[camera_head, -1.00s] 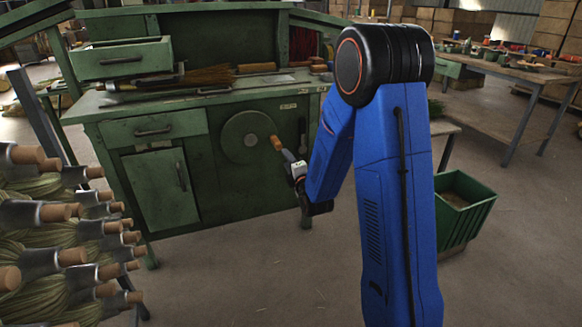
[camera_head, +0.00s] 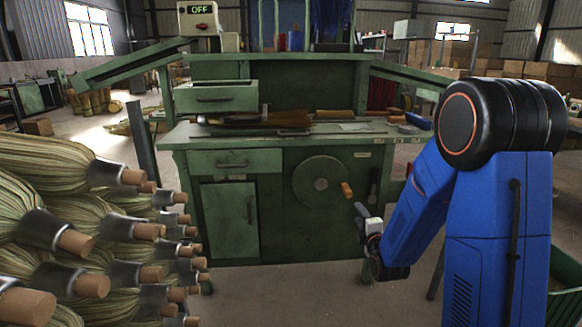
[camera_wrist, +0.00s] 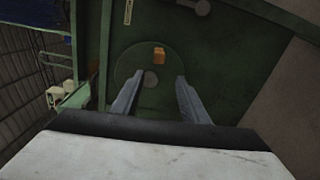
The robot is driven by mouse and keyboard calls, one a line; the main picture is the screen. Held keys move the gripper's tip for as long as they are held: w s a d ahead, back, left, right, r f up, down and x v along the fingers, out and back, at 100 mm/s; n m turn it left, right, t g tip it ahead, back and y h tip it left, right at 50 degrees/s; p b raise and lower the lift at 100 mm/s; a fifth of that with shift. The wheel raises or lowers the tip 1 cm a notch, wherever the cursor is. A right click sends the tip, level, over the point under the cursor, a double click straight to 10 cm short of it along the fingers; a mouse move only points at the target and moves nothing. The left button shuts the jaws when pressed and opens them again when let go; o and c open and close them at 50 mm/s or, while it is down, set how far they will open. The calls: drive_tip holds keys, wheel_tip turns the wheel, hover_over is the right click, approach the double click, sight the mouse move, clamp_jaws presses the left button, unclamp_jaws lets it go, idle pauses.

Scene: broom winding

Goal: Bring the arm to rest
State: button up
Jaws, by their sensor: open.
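My gripper (camera_wrist: 155,98) is open and empty in the wrist view, its two fingers apart. In the head view my gripper (camera_head: 361,211) hangs in front of the green workbench (camera_head: 280,240), at the end of my bent blue arm. A round green wheel (camera_head: 321,182) is on the bench front, with an orange-brown handle (camera_head: 347,189) at its right side. The handle also shows in the wrist view (camera_wrist: 159,52), beyond the fingertips and apart from them. My gripper appears clear of the handle.
Bundled brooms with wooden handle ends (camera_head: 120,230) fill the left foreground. A control box reading OFF (camera_head: 198,18) stands above the bench at the upper left. An open drawer (camera_head: 216,97) juts out. A green bin (camera_head: 566,295) is at the lower right. Floor before the bench is clear.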

drive_tip(key=s+a+r+m+g, duration=0.1)
drive_tip(key=s+m+g, duration=0.3)
drive_tip(key=s, duration=1.1)
drive_tip(key=s+a+r+m+g, duration=0.1)
drive_tip(key=s+r+m+g, duration=0.3)
drive_tip(key=s+m, duration=0.4)
drive_tip(key=s+r+m+g, duration=0.2)
drive_tip(key=s+m+g, duration=0.2)
drive_tip(key=s, duration=1.7)
drive_tip(key=m, duration=0.3)
drive_tip(key=shift+s+a+r+g, duration=0.3)
drive_tip(key=shift+s+a+g, duration=0.05)
drive_tip(key=shift+a+g, duration=0.05)
